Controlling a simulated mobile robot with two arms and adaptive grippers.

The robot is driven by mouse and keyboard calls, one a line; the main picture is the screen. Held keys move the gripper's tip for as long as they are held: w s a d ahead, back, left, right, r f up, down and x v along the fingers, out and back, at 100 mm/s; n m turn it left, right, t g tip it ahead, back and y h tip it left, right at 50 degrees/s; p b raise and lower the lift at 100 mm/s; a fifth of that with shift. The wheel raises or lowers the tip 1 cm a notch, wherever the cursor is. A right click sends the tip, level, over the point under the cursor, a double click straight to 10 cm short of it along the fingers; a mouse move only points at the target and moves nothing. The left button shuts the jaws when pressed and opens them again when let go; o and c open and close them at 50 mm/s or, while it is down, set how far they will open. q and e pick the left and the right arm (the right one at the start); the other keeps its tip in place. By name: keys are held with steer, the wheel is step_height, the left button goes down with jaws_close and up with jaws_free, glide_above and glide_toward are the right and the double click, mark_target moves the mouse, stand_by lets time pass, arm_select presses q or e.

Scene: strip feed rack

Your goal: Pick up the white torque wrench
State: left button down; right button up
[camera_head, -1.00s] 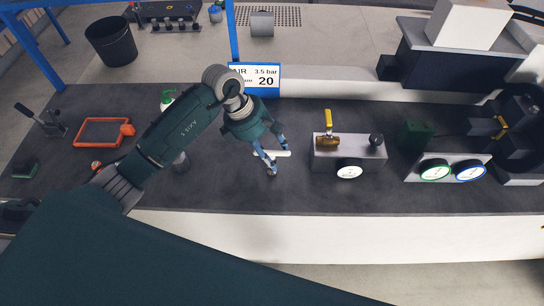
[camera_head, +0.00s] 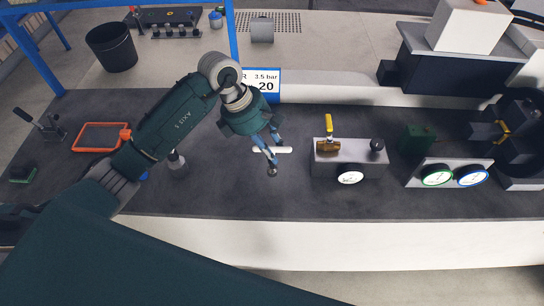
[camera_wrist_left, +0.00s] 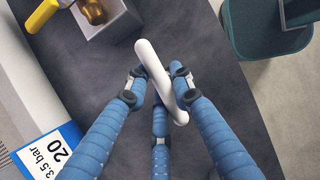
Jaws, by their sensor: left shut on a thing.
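The white torque wrench (camera_head: 284,150) shows in the head view as a short pale bar at my left gripper (camera_head: 269,152), over the dark bench top. In the left wrist view the wrench (camera_wrist_left: 152,70) is a smooth white rod lying slantwise between the blue fingers of the left gripper (camera_wrist_left: 158,85). The gripper is shut on it. The fingers hide part of the wrench in the head view. My right gripper is not in view.
A grey box with a yellow-handled valve (camera_head: 327,146) and a gauge (camera_head: 349,178) stands right of the gripper. Two more gauges (camera_head: 436,175) sit farther right. An orange frame (camera_head: 102,137) lies at left. The dark bench front (camera_head: 225,197) is clear.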

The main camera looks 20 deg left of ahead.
arm_select(q)
step_height(320, 180, up, 16)
steer(key=b, duration=0.3)
steer(key=shift+r, duration=0.15)
